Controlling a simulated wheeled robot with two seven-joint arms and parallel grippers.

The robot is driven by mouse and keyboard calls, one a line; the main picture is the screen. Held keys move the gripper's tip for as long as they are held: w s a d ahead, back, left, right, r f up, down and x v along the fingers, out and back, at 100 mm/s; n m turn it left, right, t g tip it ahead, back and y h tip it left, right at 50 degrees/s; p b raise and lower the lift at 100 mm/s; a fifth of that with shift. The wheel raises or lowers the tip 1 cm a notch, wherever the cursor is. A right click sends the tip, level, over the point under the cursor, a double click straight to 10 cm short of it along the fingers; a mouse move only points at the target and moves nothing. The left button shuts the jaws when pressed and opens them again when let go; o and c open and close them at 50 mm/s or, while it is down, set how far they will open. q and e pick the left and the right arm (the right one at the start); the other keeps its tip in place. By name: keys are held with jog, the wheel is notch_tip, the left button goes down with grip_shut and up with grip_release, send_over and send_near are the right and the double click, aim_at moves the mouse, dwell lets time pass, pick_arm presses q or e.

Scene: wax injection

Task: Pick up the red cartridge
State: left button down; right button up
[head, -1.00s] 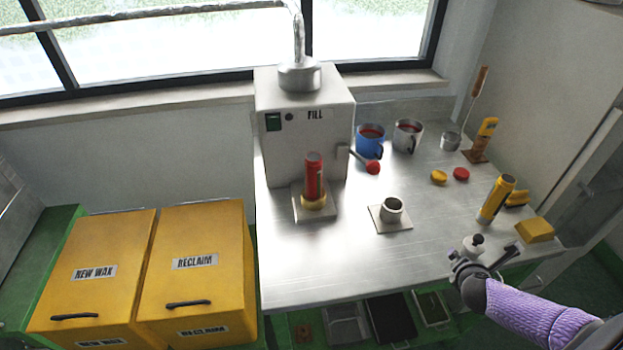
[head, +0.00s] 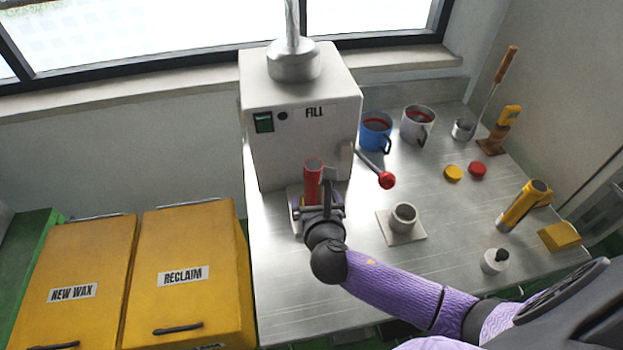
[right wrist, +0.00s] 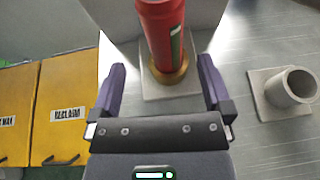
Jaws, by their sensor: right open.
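The red cartridge (head: 313,182) stands upright in front of the white FILL machine (head: 300,110). In the right wrist view the red cartridge (right wrist: 163,32) rises from a brass-coloured ring (right wrist: 168,72) on a pale square plate (right wrist: 170,92). My right gripper (head: 316,208) is at the near side of the cartridge and hides its lower part in the head view. In the right wrist view my right gripper (right wrist: 158,80) is open, one finger to each side, with the cartridge ahead between the finger lines. Contact with the cartridge does not show. My left gripper is not in view.
A red-knobbed lever (head: 386,180) juts from the machine to the right of the cartridge. A metal cup on a plate (head: 403,218) stands farther right. Yellow bins (head: 180,255) are left.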

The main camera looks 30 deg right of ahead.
aim_at(315, 189)
jog(key=b+x, duration=0.1)
jog(key=x, duration=0.2)
jog(key=b+x, duration=0.1)
jog(key=x, duration=0.3)
jog(key=shift+d+f+b, duration=0.2)
jog(key=shift+d+b, duration=0.05)
jog(key=shift+b, duration=0.05)
jog(key=shift+r, duration=0.15)
jog(key=shift+c, duration=0.3)
jog(key=c, duration=1.2)
grip_shut()
